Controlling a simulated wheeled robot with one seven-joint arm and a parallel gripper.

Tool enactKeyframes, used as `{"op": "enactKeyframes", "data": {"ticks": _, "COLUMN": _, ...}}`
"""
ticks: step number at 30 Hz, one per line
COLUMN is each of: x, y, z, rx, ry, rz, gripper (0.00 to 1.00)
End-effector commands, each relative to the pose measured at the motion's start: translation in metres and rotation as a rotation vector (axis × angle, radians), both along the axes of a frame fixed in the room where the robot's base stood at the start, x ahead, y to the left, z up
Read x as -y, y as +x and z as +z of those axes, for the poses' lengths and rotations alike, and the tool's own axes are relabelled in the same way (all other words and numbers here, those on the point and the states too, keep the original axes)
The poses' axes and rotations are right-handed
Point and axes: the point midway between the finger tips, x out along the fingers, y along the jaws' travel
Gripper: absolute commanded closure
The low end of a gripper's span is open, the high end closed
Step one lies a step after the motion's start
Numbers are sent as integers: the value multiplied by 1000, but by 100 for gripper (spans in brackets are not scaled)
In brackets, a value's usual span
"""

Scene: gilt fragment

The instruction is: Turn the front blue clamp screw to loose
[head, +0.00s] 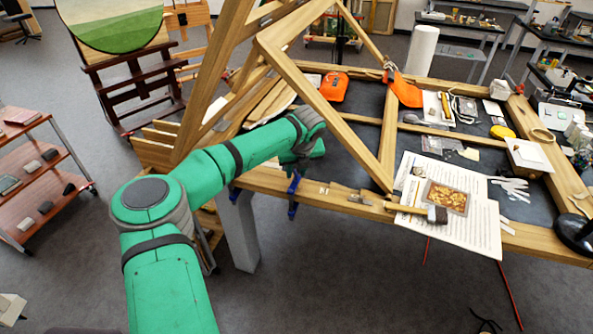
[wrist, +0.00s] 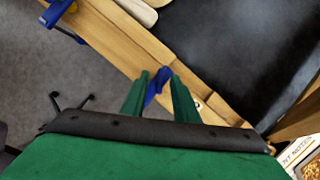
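Two blue clamps hang on the near wooden beam in the head view. The front one (head: 292,209) is right below my gripper, and the other (head: 236,190) is further left. My gripper (head: 303,165) is over the beam's near edge, pointing down and partly hidden by my wrist. In the wrist view, the two green fingers of my gripper (wrist: 158,88) stand apart, with a blue clamp part (wrist: 157,84) between their tips. I cannot tell whether both fingers press on it. The other clamp also shows at the upper left of the wrist view (wrist: 57,12). The screw's turn position is not visible.
The wooden beam (head: 330,192) frames a dark table surface. A large triangular wooden frame (head: 330,105) rises close behind my gripper. A hammer (head: 436,213) and papers (head: 470,228) lie to the right. Grey floor is free in front.

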Motion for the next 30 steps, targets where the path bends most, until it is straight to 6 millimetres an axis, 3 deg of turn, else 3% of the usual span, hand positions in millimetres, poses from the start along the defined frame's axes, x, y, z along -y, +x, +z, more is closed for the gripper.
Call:
{"op": "enactKeyframes", "data": {"ticks": 5, "x": 0, "y": 0, "z": 0, "rx": 0, "ry": 0, "rz": 0, "gripper": 73}}
{"op": "enactKeyframes", "data": {"ticks": 9, "x": 0, "y": 0, "z": 0, "rx": 0, "ry": -1, "rz": 0, "gripper": 100}}
{"op": "enactKeyframes", "data": {"ticks": 20, "x": 1, "y": 1, "z": 1, "rx": 1, "ry": -1, "rz": 25, "gripper": 100}}
{"op": "enactKeyframes", "data": {"ticks": 30, "x": 5, "y": 1, "z": 0, "rx": -1, "ry": -4, "rz": 224, "gripper": 100}}
